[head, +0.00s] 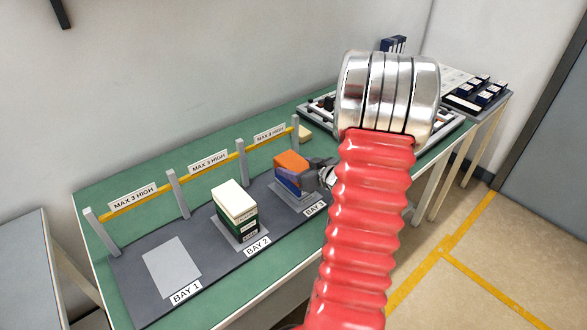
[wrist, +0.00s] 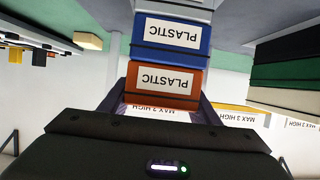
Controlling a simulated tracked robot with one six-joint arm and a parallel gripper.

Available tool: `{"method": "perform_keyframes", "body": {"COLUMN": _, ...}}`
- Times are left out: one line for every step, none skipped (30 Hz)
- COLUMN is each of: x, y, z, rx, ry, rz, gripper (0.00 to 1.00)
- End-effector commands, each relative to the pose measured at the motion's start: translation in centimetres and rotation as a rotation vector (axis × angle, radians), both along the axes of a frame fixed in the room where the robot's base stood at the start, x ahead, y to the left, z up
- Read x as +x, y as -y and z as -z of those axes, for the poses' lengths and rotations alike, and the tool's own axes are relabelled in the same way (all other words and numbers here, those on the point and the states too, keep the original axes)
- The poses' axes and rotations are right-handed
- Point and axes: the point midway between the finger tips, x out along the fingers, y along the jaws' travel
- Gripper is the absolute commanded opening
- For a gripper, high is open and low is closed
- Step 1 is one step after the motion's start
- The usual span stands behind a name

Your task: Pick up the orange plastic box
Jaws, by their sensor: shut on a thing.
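The orange plastic box (head: 291,159) is on top of a stack in bay 3, directly above a blue plastic box (head: 286,178). In the wrist view, which looks upside down, the orange box (wrist: 188,98) has a white PLASTIC label and sits between my fingers. The blue box (wrist: 197,50) touches it and also carries a PLASTIC label. My gripper (head: 312,177) reaches in from the right and is shut on the orange box. My arm hides part of the bay's right side in the head view.
A stack of white and dark green boxes (head: 236,215) stands in bay 2. Bay 1 has an empty grey pad (head: 172,268). A yellow rail with posts (head: 241,158) and MAX 3 HIGH signs runs behind the bays. A small beige block (head: 305,133) lies beyond the rail's end.

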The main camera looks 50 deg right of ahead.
Motion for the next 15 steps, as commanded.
{"method": "perform_keyframes", "body": {"x": 0.0, "y": 0.0, "z": 0.0, "rx": -0.001, "ry": 0.001, "rz": 0.000, "gripper": 0.27}}
{"method": "perform_keyframes", "body": {"x": 0.0, "y": 0.0, "z": 0.0, "rx": -0.001, "ry": 0.001, "rz": 0.000, "gripper": 0.27}}
{"method": "perform_keyframes", "body": {"x": 0.0, "y": 0.0, "z": 0.0, "rx": -0.001, "ry": 0.001, "rz": 0.000, "gripper": 0.27}}
{"method": "perform_keyframes", "body": {"x": 0.0, "y": 0.0, "z": -0.1, "rx": -0.001, "ry": 0.001, "rz": 0.000, "gripper": 0.27}}
{"method": "perform_keyframes", "body": {"x": 0.0, "y": 0.0, "z": -0.1, "rx": -0.001, "ry": 0.001, "rz": 0.000, "gripper": 0.27}}
{"method": "perform_keyframes", "body": {"x": 0.0, "y": 0.0, "z": -0.2, "rx": -0.001, "ry": 0.001, "rz": 0.000, "gripper": 0.27}}
{"method": "perform_keyframes", "body": {"x": 0.0, "y": 0.0, "z": -0.3, "rx": -0.001, "ry": 0.001, "rz": 0.000, "gripper": 0.27}}
{"method": "perform_keyframes", "body": {"x": 0.0, "y": 0.0, "z": -0.4, "rx": -0.001, "ry": 0.001, "rz": 0.000, "gripper": 0.27}}
{"method": "perform_keyframes", "body": {"x": 0.0, "y": 0.0, "z": -0.6, "rx": -0.002, "ry": 0.002, "rz": 0.001, "gripper": 0.27}}
{"method": "perform_keyframes", "body": {"x": 0.0, "y": 0.0, "z": -0.8, "rx": -0.002, "ry": 0.002, "rz": 0.001, "gripper": 0.27}}
{"method": "perform_keyframes", "body": {"x": 0.0, "y": 0.0, "z": -1.1, "rx": -0.002, "ry": 0.002, "rz": 0.001, "gripper": 0.27}}
{"method": "perform_keyframes", "body": {"x": 0.0, "y": 0.0, "z": -1.4, "rx": -0.002, "ry": 0.002, "rz": 0.000, "gripper": 0.27}}
{"method": "perform_keyframes", "body": {"x": 0.0, "y": 0.0, "z": -1.7, "rx": -0.003, "ry": 0.003, "rz": 0.000, "gripper": 0.27}}
{"method": "perform_keyframes", "body": {"x": 0.0, "y": 0.0, "z": -2.1, "rx": -0.003, "ry": 0.003, "rz": 0.000, "gripper": 0.27}}
{"method": "perform_keyframes", "body": {"x": 0.0, "y": 0.0, "z": -2.6, "rx": -0.004, "ry": 0.003, "rz": -0.001, "gripper": 0.27}}
